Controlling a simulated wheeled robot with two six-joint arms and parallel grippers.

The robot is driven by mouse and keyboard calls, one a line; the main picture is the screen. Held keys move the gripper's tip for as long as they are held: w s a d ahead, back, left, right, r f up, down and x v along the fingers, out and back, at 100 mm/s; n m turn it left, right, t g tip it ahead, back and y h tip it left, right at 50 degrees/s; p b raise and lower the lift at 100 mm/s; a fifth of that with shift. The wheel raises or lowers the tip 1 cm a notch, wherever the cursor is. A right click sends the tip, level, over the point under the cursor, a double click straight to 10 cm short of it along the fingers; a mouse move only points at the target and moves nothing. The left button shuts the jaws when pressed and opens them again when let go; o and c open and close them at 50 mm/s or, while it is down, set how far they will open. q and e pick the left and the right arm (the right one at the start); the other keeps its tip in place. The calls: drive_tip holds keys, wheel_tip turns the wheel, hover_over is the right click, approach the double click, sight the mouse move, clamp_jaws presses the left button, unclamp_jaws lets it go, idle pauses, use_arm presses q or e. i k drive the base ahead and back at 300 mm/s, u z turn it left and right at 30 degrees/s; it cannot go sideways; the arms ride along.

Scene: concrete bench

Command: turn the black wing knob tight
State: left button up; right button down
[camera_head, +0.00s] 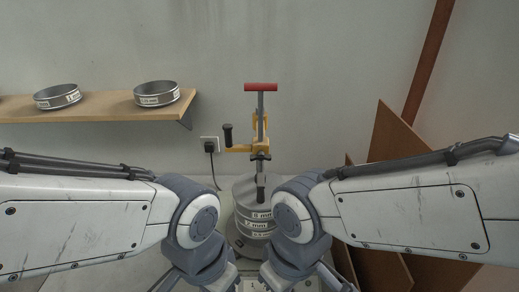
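A small dark upright piece (260,187) stands at the top centre of a stack of grey round sieves (255,222); it may be the black wing knob, but its wings are not clear. The sieves carry white size labels. My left gripper (203,283) and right gripper (292,281) are at the bottom edge, in front of and below the stack's top. Their fingers are mostly cut off by the frame, so I cannot tell their opening. My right wrist hides part of the stack's right side.
Behind the stack stands a yellow device (240,148) with a red crossbar (260,87) and a black side grip (228,135). A wooden shelf (100,110) holds two loose sieves at left. Brown boards (392,140) lean at right. A socket (209,145) is on the wall.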

sight(261, 156)
drive_tip(key=k, duration=1.3)
drive_tip(key=u, duration=0.05)
drive_tip(key=i, duration=0.8)
drive_tip(key=u, duration=0.4)
